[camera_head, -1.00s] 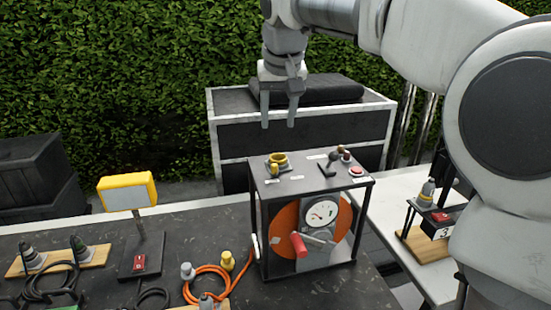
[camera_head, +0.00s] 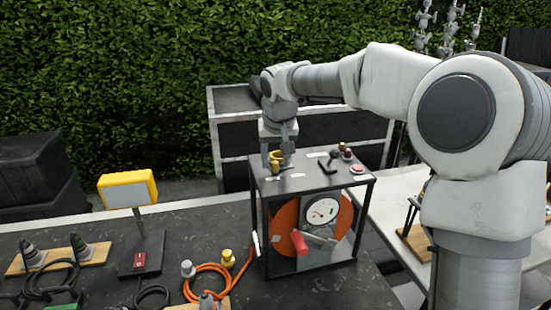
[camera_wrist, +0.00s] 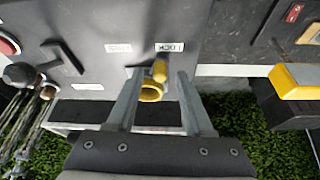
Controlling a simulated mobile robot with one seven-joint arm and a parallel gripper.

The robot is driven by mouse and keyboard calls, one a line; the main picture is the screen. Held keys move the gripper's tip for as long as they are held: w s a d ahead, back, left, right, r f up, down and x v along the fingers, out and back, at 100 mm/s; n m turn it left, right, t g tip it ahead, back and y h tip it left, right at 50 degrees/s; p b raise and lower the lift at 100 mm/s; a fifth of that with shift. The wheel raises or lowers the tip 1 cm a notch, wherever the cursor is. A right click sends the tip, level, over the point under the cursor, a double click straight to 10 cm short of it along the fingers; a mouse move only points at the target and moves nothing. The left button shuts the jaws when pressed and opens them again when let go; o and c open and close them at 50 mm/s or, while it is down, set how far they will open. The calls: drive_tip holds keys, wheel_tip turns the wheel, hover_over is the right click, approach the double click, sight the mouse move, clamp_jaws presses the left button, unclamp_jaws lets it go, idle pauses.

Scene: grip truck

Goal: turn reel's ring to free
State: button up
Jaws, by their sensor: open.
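The reel (camera_head: 288,225) is an orange drum in a black open frame with a dark top plate. Its yellow ring (camera_head: 277,157) sits on the left part of that top. My gripper (camera_head: 277,163) points down over the ring. In the wrist view my gripper (camera_wrist: 159,75) is open, one finger on each side of the ring, with gaps showing.
A dark lever (camera_head: 327,166), knobs and a red button (camera_head: 357,169) stand on the reel's top right of the ring. A yellow lamp (camera_head: 128,190) stands left on the dark table. A grey cabinet (camera_head: 225,135) is behind.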

clamp_jaws()
drive_tip(key=shift+d+r, duration=0.1)
drive_tip(key=shift+d, duration=0.05)
idle(0.4)
drive_tip(key=shift+d+r+n+y+p, duration=0.1)
drive_tip(key=shift+d+n+y+p, duration=0.4)
drive_tip(key=shift+n+p, duration=0.5)
drive_tip(key=n+p, duration=0.1)
drive_tip(key=d+n+p, duration=0.1)
drive_tip(key=shift+w+d+n+y, duration=0.1)
drive_tip(key=shift+w+n+y, duration=0.05)
drive_tip(key=shift+n+y, duration=0.2)
drive_tip(key=shift+w+d+n+g+y+p, duration=0.25)
drive_tip(key=shift+d+n+g+y+p, duration=0.3)
drive_tip(key=shift+n+p, duration=0.5)
drive_tip(key=shift+w+d+n+g+y+p, duration=0.2)
drive_tip(key=shift+n+p, duration=0.25)
drive_tip(key=shift+n, duration=0.35)
drive_tip(key=shift+w+d+n+g+y+p, duration=0.1)
drive_tip(key=shift+w+d+n+g+p, duration=0.2)
drive_tip(key=shift+n, duration=0.5)
drive_tip(key=shift+s, duration=0.1)
